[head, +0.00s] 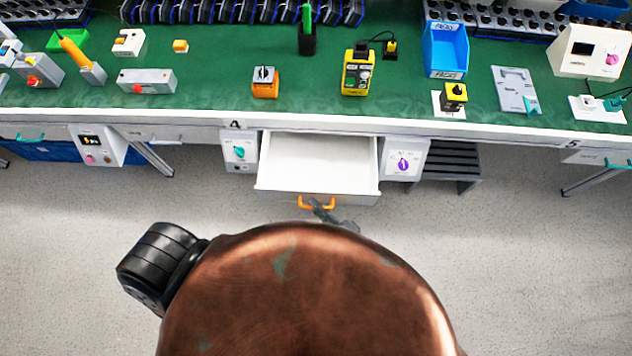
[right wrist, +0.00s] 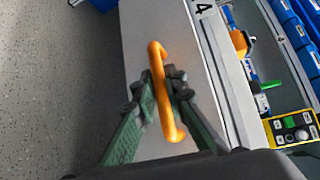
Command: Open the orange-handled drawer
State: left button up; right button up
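The drawer (head: 318,165) under the bench is pulled out, and its white inside is empty. Its orange handle (head: 317,203) is on the front panel. My right gripper (head: 322,210) is at this handle, mostly hidden behind my own body in the head view. In the right wrist view, the two green-grey fingers of the right gripper (right wrist: 160,88) lie on both sides of the orange handle (right wrist: 166,110), with their tips against it. The grey drawer front (right wrist: 140,45) lies behind the handle. My left gripper is not in view.
The white bench edge (head: 450,133) runs above the drawer. A panel with a teal knob (head: 239,153) is left of the drawer and one with a purple knob (head: 403,164) is right. A dark slatted stand (head: 450,165) is further right. The floor in front is clear.

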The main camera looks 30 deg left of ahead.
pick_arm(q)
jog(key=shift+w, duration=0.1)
pick_arm(e)
jog(key=shift+o, duration=0.4)
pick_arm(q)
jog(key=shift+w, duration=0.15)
pick_arm(e)
jog(key=v, duration=1.2)
